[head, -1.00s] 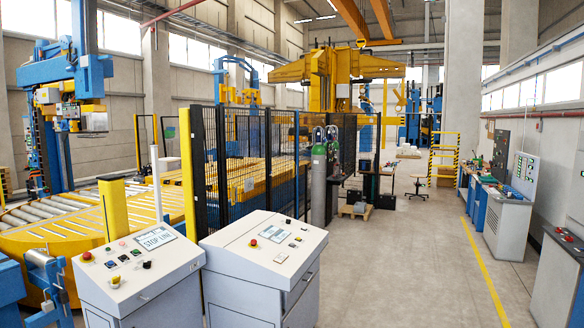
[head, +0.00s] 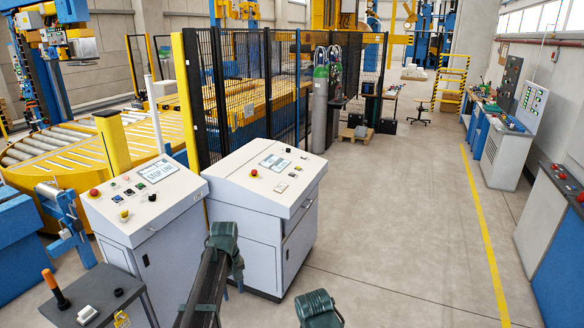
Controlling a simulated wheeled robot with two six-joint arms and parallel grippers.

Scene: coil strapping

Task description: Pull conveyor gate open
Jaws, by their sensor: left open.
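A black mesh fence (head: 285,90) with dark posts runs beside the yellow conveyor (head: 140,135). I cannot tell which panel is the gate, and no handle can be made out. The nearest panel (head: 232,80) stands upright beside a thick yellow post (head: 188,110); its lower part is hidden by the consoles. My left gripper (head: 222,240) is at the bottom centre, dark green and black, in front of the consoles. It is open, empty and well apart from the fence.
Two white consoles, the left one (head: 150,215) and the right one (head: 262,190), stand between me and the fence. A grey box with a lever (head: 95,300) is at the lower left. Gas cylinders (head: 320,100) stand beyond the fence's near side. The floor (head: 410,210) at right is clear.

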